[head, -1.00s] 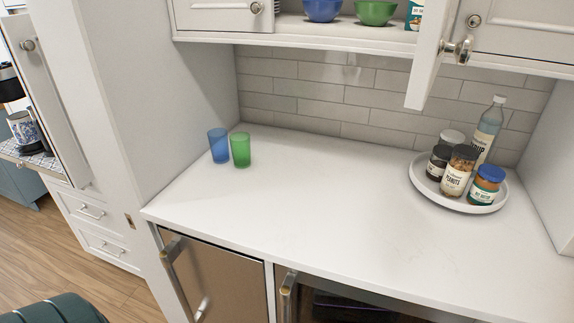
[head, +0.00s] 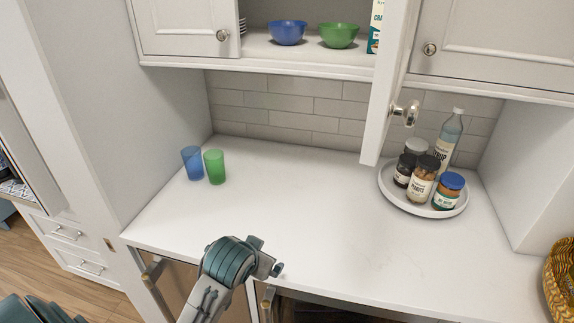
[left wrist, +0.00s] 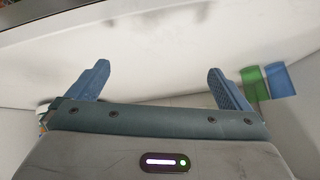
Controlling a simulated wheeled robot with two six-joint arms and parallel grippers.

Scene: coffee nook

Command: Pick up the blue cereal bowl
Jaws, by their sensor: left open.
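The blue cereal bowl (head: 287,33) sits upright on the cabinet shelf above the counter, in the upper middle of the head view. A green bowl (head: 339,36) stands just to its right, close beside it. My left gripper (head: 268,258) is low over the front edge of the counter, well below and in front of the bowls. In the left wrist view my left gripper (left wrist: 158,78) has its two blue fingers spread wide with nothing between them. The blue bowl cannot be made out in the left wrist view. My right gripper is not in view.
An open cabinet door (head: 388,95) juts out right of the bowls. A carton (head: 375,28) stands on the shelf beside it. A blue cup (head: 193,163) and green cup (head: 215,167) stand at the counter's left. A round tray (head: 393,199) holds several jars and a bottle. The counter's middle is clear.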

